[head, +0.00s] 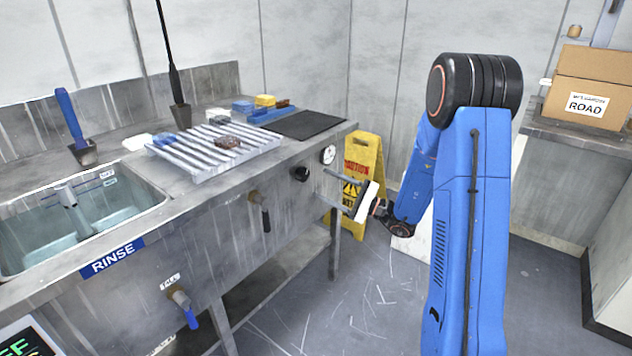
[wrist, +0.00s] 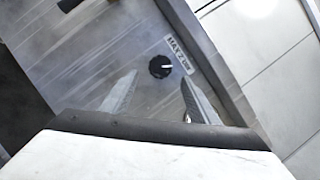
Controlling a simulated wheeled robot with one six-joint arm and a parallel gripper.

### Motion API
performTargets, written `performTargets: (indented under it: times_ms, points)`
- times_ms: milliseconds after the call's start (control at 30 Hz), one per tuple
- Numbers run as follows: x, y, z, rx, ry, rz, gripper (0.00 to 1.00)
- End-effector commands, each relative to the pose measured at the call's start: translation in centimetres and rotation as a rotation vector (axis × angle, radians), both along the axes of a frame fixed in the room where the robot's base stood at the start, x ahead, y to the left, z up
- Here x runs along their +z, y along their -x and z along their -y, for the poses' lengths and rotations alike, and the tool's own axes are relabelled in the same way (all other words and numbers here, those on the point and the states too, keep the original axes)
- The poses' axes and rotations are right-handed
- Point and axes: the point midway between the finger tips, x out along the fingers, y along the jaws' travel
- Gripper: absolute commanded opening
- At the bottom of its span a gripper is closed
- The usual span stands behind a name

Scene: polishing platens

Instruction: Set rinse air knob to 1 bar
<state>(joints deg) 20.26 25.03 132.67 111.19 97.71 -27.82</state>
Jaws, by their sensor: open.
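The black rinse air knob (head: 300,174) sits on the front panel of the steel bench. It shows in the wrist view (wrist: 160,67) as a round black knob with a white mark toward its right side, beside a label (wrist: 180,53) reading about "MAX 2 BAR". My gripper (head: 326,188) is open and empty, in front of the panel to the right of the knob. In the wrist view its fingers (wrist: 158,92) point toward the knob, apart from it.
A black-handled valve (head: 262,208) and a blue-handled valve (head: 184,305) stick out of the panel to the left. A yellow caution sign (head: 362,165) stands behind my gripper. A ribbed rack (head: 205,150) and a rinse sink (head: 150,215) are on the bench. The floor in front is clear.

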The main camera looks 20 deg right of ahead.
Motion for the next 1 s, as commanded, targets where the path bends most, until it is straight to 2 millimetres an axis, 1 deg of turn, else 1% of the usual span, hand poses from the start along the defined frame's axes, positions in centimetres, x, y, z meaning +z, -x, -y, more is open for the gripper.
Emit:
performTargets:
  times_ms: [33,200,400,600,800,1000]
  points:
    - [-0.3,0.5,0.9,-0.004,-0.002,-0.001,0.55]
    - [-1.0,2.2,3.1,-0.004,-0.001,-0.001,0.55]
    - [-1.9,4.1,5.7,-0.003,0.000,-0.001,0.55]
    - [-2.6,5.7,7.7,-0.003,0.000,-0.001,0.55]
    - [-2.9,6.5,8.7,-0.001,0.000,0.000,0.55]
    - [-3.0,6.7,8.8,0.000,0.000,0.000,0.55]
